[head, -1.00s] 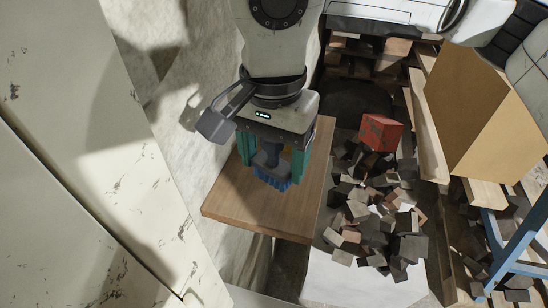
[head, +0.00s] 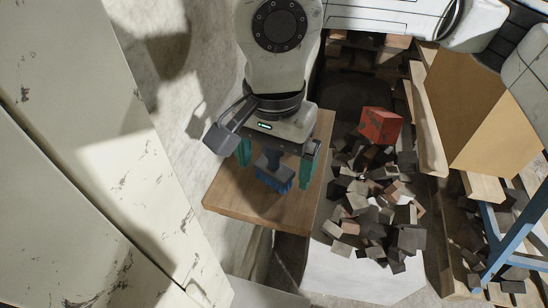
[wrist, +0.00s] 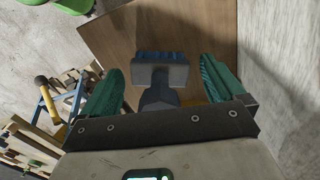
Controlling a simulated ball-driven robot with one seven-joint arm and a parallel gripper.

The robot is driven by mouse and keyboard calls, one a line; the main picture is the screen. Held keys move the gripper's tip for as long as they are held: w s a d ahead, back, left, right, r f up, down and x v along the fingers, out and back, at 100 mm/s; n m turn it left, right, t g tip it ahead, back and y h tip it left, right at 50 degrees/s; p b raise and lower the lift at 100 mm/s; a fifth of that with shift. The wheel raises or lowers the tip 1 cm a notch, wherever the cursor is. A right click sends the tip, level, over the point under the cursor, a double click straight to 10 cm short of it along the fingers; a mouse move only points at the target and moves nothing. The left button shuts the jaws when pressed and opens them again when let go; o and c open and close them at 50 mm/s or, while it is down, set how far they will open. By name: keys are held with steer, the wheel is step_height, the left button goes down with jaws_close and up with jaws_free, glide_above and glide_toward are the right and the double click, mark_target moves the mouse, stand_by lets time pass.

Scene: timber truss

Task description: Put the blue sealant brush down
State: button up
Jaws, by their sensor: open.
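The blue sealant brush (head: 272,172) has blue bristles and a dark grey handle. It stands bristles down on the brown wooden board (head: 222,203), with its handle pointing up toward my gripper. My gripper (head: 274,176) is open, with one teal finger on each side of the brush. In the wrist view the brush (wrist: 160,72) sits between the two spread fingers (wrist: 160,92), with a gap on both sides. The top of the handle is hidden by the gripper body.
A heap of grey and brown blocks (head: 375,215) lies right of the board, with a red box (head: 380,126) behind it. Timber shelving (head: 428,125) and a blue frame (head: 510,240) stand at right. A pale wall panel (head: 90,130) is at left. The board's front left is clear.

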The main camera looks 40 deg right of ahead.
steer(key=shift+r+p, duration=0.25)
steer(key=shift+p, duration=0.1)
step_height(320, 180, up, 12)
steer(key=b, duration=0.3)
steer(key=shift+f, duration=0.1)
stand_by(0.6)
